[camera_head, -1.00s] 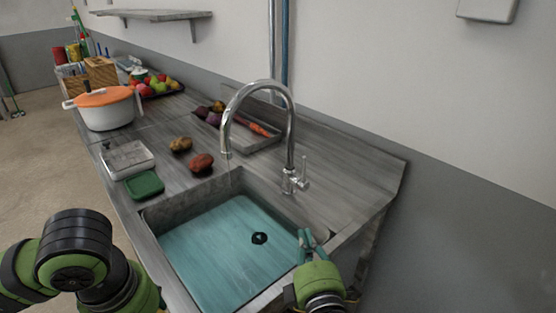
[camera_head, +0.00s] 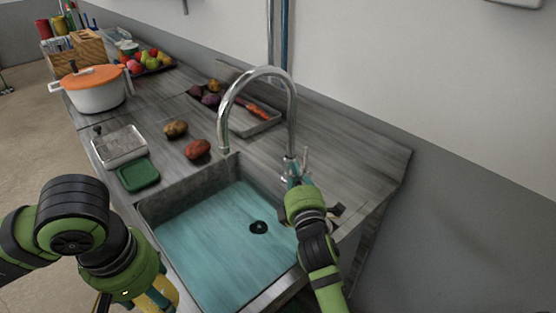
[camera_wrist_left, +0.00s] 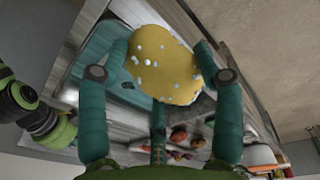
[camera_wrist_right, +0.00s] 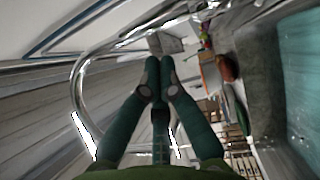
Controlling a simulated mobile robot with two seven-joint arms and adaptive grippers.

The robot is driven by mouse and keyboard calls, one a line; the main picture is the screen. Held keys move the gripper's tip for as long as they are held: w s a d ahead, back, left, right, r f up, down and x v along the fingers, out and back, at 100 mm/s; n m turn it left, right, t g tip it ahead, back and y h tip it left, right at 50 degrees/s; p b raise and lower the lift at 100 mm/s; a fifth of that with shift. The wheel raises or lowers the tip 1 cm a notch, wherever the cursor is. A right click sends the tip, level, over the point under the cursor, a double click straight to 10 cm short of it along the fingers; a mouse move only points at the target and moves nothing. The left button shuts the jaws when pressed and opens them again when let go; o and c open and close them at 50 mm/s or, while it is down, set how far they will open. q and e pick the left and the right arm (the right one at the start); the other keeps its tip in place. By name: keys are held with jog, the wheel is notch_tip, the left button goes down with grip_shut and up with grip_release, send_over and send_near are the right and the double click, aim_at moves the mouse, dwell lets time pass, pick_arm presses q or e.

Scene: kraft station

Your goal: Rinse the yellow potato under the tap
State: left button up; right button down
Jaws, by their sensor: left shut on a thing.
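My left gripper (camera_wrist_left: 165,70) is shut on the yellow potato (camera_wrist_left: 162,62), which carries several pale spots. In the head view the potato (camera_head: 160,291) shows partly behind my left gripper, low at the left, outside the sink's front-left edge. The chrome tap (camera_head: 262,72) arches over the sink (camera_head: 205,235); no water stream shows under its spout. My right gripper (camera_head: 296,178) is at the tap's base beside the lever (camera_head: 305,161). In the right wrist view its fingertips (camera_wrist_right: 159,76) are together, with the tap's curve (camera_wrist_right: 82,75) close by. Whether they touch the lever is hidden.
A vegetable tray (camera_head: 262,122) stands behind the tap. An orange-lidded pot (camera_head: 96,92) stands further left.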

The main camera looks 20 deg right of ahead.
aim_at(305, 155)
pick_arm(q)
jog(key=shift+r, duration=0.5)
jog(key=shift+d, duration=0.1)
pick_arm(e)
jog(key=shift+w+d+r, duration=0.1)
jog(key=shift+w+d, duration=0.2)
jog(key=shift+d, duration=0.25)
jog(key=shift+w+d+r, duration=0.1)
jog(key=shift+w+d, duration=0.2)
jog(key=shift+d, duration=0.2)
